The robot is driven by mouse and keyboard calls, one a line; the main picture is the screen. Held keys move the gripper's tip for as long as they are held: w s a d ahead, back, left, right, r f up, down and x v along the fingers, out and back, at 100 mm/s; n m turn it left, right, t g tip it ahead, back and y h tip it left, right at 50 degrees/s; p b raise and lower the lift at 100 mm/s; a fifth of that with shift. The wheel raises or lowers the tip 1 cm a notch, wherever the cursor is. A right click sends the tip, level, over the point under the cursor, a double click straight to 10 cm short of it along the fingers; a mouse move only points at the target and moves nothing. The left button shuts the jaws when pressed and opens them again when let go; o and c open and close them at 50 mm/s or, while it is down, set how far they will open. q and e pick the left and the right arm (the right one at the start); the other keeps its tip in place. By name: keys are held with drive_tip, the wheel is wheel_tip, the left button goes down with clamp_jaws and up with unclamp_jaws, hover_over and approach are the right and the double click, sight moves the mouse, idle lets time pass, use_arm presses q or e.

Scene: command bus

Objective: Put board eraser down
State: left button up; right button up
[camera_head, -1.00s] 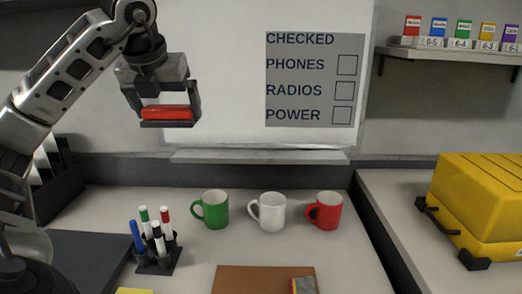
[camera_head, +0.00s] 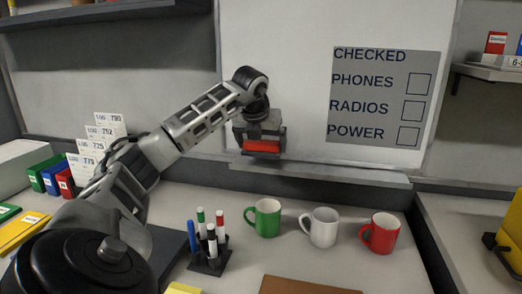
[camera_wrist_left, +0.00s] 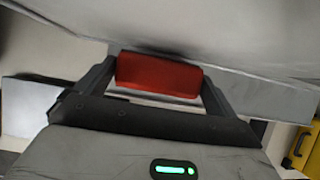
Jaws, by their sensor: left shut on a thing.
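The board eraser, a red block (camera_head: 262,147), is held between the fingers of my left gripper (camera_head: 259,152), in front of the whiteboard (camera_head: 300,60). In the left wrist view the red eraser (camera_wrist_left: 158,74) sits between the two dark fingers (camera_wrist_left: 155,88). The grey ledge (camera_head: 345,175) under the whiteboard runs just below and to the right of the gripper in the head view. I cannot tell whether the eraser touches the board or the ledge. My right gripper is not in view.
Green (camera_head: 265,218), white (camera_head: 322,228) and red (camera_head: 381,233) mugs stand on the counter below the ledge. A marker holder (camera_head: 210,262) stands to their left. A brown mat (camera_head: 300,287) lies at the front. The visible ledge right of my gripper is clear.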

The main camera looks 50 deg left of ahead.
use_arm(q)
drive_tip(key=shift+f, duration=1.25)
drive_tip(key=shift+f, duration=0.1)
drive_tip(key=o, duration=0.5)
drive_tip(key=v, duration=1.2)
drive_tip(key=shift+p, duration=0.4)
